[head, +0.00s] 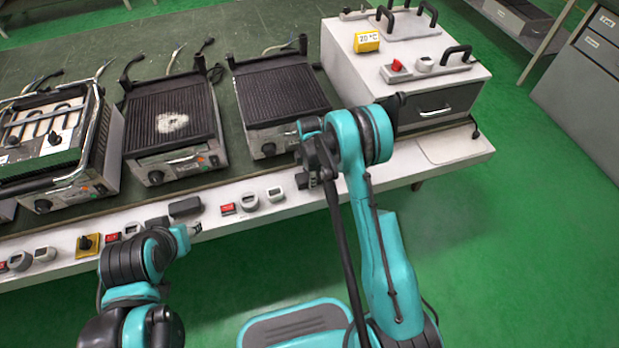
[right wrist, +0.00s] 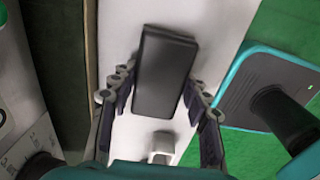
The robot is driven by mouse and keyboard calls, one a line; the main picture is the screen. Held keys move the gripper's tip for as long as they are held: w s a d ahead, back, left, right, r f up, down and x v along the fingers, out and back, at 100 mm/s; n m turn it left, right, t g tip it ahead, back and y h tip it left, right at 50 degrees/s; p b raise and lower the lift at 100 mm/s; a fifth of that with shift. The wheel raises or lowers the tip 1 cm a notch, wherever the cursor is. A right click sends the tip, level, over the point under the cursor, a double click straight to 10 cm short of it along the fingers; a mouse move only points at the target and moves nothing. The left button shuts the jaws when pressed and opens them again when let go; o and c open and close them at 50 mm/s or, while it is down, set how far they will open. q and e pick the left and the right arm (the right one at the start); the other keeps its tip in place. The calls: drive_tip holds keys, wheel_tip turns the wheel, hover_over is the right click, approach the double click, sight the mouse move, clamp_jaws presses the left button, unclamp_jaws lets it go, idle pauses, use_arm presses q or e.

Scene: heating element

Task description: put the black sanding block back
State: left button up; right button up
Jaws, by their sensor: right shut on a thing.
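The black sanding block (right wrist: 164,75) is a dark rectangular block in the right wrist view. It lies between the two fingers of my right gripper (right wrist: 162,100), which is shut on it. Behind it is the white front ledge. In the head view my right gripper (head: 308,178) is over the ledge in front of the rightmost grill, and the block is hard to tell from the dark fingers. My left gripper (head: 192,231) is by the ledge's front edge at the left; its fingers are too small to read.
Another dark block (head: 185,207) lies on the ledge (head: 330,191), left of a red switch (head: 228,208) and white gauges (head: 275,194). Grills (head: 172,122) stand behind. A white heating box (head: 437,70) with a yellow temperature display (head: 367,42) stands at right.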

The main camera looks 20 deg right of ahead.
drive_tip(key=o, duration=1.3)
drive_tip(key=shift+f, duration=0.1)
